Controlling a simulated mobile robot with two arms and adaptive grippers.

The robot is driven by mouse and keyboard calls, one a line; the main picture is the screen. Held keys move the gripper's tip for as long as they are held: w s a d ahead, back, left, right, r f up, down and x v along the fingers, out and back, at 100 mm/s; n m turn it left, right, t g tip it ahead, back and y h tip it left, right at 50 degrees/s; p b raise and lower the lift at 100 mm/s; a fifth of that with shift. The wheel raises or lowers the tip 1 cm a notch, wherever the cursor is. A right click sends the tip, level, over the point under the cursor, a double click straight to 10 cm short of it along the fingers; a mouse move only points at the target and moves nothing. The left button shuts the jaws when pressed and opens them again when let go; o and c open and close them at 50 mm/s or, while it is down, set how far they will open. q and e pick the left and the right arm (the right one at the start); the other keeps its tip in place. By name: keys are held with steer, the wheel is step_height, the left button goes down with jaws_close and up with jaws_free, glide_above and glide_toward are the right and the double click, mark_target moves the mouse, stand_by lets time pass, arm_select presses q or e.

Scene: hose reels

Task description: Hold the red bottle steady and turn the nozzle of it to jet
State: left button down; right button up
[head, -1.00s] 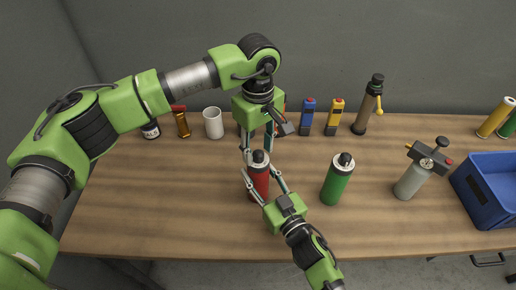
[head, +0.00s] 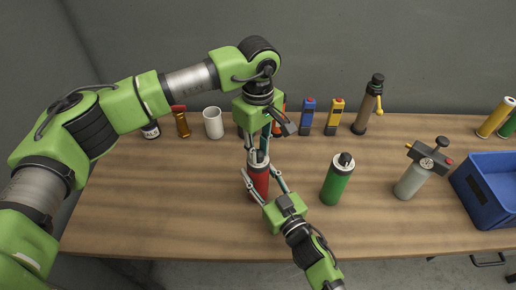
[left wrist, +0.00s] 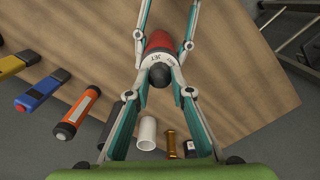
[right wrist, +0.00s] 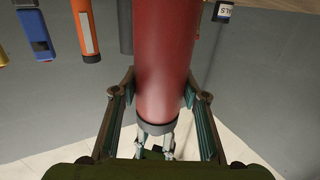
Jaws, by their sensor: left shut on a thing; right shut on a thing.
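The red bottle (head: 259,186) stands upright on the table, with a dark nozzle (left wrist: 159,74) and a pale collar (left wrist: 158,58) on top. The word JET on the collar shows in the left wrist view; other lettering there is hard to read. My left gripper (head: 257,156) reaches down from above and is shut on the nozzle end, one finger on each side. My right gripper (head: 257,181) comes from the front and is shut on the red body, which fills the middle of the right wrist view (right wrist: 165,60). The fingers partly hide the bottle.
A green bottle (head: 337,182) stands to the right, then a grey bottle (head: 411,182) with a valve head and a blue crate (head: 485,205). Bare table lies in front.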

arm_select(q)
steer(key=n, duration=0.6)
steer(key=shift+n, duration=0.4)
steer(key=n, duration=1.1)
steer(key=shift+n, duration=2.6)
steer(key=c, duration=1.8)
jaws_free()
steer(key=shift+r, duration=0.15)
